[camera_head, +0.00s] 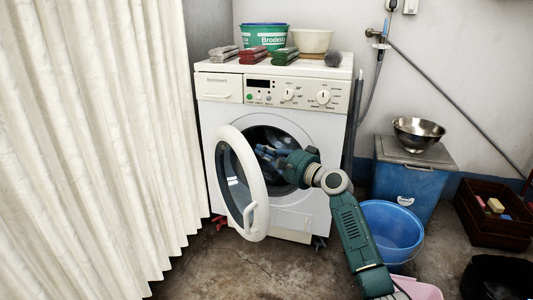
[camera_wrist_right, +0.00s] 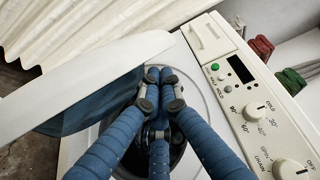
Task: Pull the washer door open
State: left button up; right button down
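The white washer (camera_head: 275,92) stands against the back wall, and its round door (camera_head: 240,185) is swung wide open to the left. The door's handle (camera_head: 250,215) shows at the lower right of its rim. My right gripper (camera_head: 262,151) is in front of the dark drum opening, just right of the door's inner side, away from the handle. In the right wrist view its blue fingers (camera_wrist_right: 160,78) come together at the tips, with nothing seen between them. The door (camera_wrist_right: 85,75) crosses that view beside the fingertips; whether they touch it I cannot tell. My left gripper is not in view.
A cream curtain (camera_head: 95,130) hangs left of the door. A blue bucket (camera_head: 392,228) and a pink basin (camera_head: 418,289) stand right of my arm. A blue bin (camera_head: 407,187) with a metal bowl (camera_head: 419,132) stands behind. The floor (camera_head: 250,272) before the washer is clear.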

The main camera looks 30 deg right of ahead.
jog(key=shift+a, duration=0.1)
jog(key=shift+a+p, duration=0.15)
jog(key=shift+p, duration=0.15)
